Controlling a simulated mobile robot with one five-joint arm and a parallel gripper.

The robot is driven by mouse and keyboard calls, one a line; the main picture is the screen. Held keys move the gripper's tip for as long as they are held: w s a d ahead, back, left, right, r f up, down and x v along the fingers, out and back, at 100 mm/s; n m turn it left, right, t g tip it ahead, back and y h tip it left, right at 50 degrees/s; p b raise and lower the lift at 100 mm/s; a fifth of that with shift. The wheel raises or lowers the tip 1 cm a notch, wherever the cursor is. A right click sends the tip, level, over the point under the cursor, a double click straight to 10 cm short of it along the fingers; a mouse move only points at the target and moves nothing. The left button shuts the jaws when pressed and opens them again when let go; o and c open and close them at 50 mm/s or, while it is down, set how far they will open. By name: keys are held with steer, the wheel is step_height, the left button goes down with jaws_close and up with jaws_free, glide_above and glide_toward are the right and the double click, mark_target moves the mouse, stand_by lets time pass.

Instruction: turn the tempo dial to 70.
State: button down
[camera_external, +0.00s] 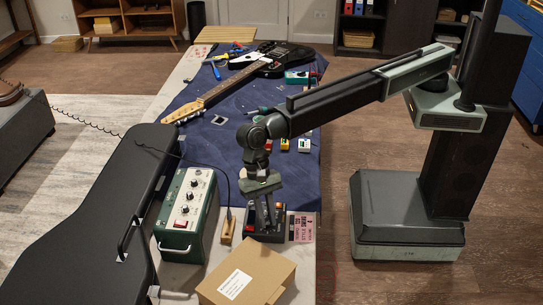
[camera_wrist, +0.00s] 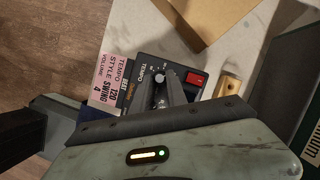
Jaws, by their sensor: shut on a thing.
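The dark drum machine box (camera_external: 262,236) sits near the front end of the bench, and it also shows in the wrist view (camera_wrist: 148,48). Its face carries a dial labelled TEMPO (camera_wrist: 160,76) with marks around it, and a red button (camera_wrist: 195,79). My gripper (camera_external: 265,222) points down over the box; in the wrist view its two dark fingers (camera_wrist: 168,88) are shut on the tempo dial. The fingers hide part of the dial, and I cannot read its setting. A pink card (camera_external: 303,228) beside the box reads tempo 120, style swing, volume 4 in the wrist view (camera_wrist: 113,80).
A cardboard box (camera_external: 246,276) stands in front of the drum machine. A green amplifier (camera_external: 187,214) and a small wooden block with a metal part (camera_external: 228,228) are to its left. A guitar (camera_external: 240,75) lies on the blue cloth behind. A black guitar case (camera_external: 95,215) stands further left.

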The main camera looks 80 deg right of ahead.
steer(key=c, duration=1.3)
jaws_free()
steer(key=shift+r, duration=0.1)
steer(key=p+v, duration=0.7)
steer(key=shift+w+d+r, duration=0.1)
steer(key=shift+d+r, duration=0.05)
steer(key=shift+r, duration=0.1)
